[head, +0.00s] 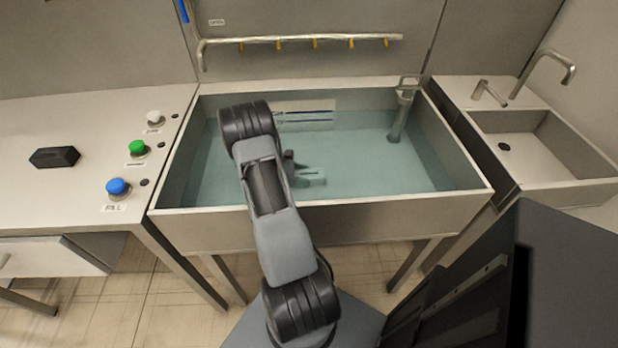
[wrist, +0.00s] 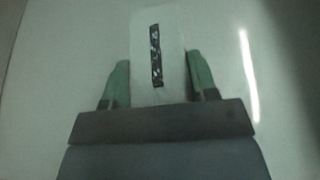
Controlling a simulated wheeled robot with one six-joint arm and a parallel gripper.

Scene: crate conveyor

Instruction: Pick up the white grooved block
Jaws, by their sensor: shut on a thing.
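The white grooved block (wrist: 158,55) is between the two green fingers of my gripper (wrist: 158,85) in the wrist view. A dark speckled strip runs along the middle of its face. The fingers touch or nearly touch its two sides, and my gripper is shut on it. In the head view my gripper (head: 314,177) is down inside the large water-filled basin (head: 340,204), near its front wall. The block cannot be made out clearly there, as the arm and the water obscure it.
A drain pipe (head: 400,118) stands at the basin's back right. A pipe with several yellow nozzles (head: 300,40) runs behind it. Blue (head: 118,187), green (head: 137,148) and white (head: 154,117) buttons and a black block (head: 55,157) are on the left counter. A small sink (head: 540,150) is at right.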

